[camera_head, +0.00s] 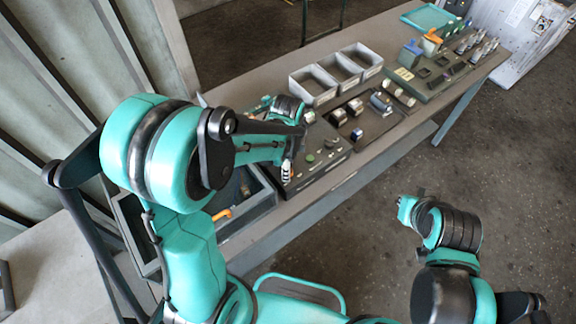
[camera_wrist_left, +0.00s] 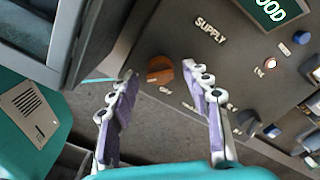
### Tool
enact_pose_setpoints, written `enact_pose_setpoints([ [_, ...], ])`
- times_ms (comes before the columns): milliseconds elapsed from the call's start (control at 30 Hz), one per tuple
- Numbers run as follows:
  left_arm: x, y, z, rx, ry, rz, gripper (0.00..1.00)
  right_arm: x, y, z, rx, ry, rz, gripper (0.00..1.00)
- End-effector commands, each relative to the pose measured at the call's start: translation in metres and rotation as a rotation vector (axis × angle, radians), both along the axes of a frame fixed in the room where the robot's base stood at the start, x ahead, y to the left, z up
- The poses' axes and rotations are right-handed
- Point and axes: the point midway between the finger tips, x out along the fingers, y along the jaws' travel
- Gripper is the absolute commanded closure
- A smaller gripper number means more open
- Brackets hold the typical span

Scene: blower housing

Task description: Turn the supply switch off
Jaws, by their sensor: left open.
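The supply switch is an orange-brown round knob (camera_wrist_left: 160,69) below the white SUPPLY label (camera_wrist_left: 210,31) on a dark panel. Small marks beside it are too small to read surely. My left gripper (camera_wrist_left: 160,76) is open, with one finger on each side of the knob in the picture; I cannot tell whether either touches it. In the head view my left gripper (camera_head: 287,168) is over the left part of the control panel (camera_head: 322,160), and the knob is hidden there. My right arm's end (camera_head: 407,208) hangs over the floor, its fingers not discernible.
A green display (camera_wrist_left: 275,10), a blue button (camera_wrist_left: 301,38) and other controls sit on the panel. A dark open bin (camera_head: 250,207) stands left of it. Grey trays (camera_head: 313,85) and another fixture (camera_head: 430,78) stand farther along the bench. The floor at right is clear.

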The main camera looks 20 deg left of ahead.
Motion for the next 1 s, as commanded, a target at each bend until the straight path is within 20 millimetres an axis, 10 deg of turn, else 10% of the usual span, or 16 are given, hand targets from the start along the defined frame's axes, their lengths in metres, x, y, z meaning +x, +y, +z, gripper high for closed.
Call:
enact_pose_setpoints([
  [67, 0.0000, 0.0000, 0.0002, 0.000, 0.000, 0.000, 0.54, 0.0000, 0.0000, 0.0001, 0.000, 0.000, 0.000, 1.00],
  [233, 0.0001, 0.0000, 0.0003, 0.000, 0.000, 0.000, 0.99, 0.0000, 0.0000, 0.0001, 0.000, 0.000, 0.000, 1.00],
  [1000, 0.0004, 0.0001, -0.0004, 0.000, 0.000, 0.298, 1.00, 0.0000, 0.0000, -0.0098, 0.000, 0.000, 0.000, 1.00],
])
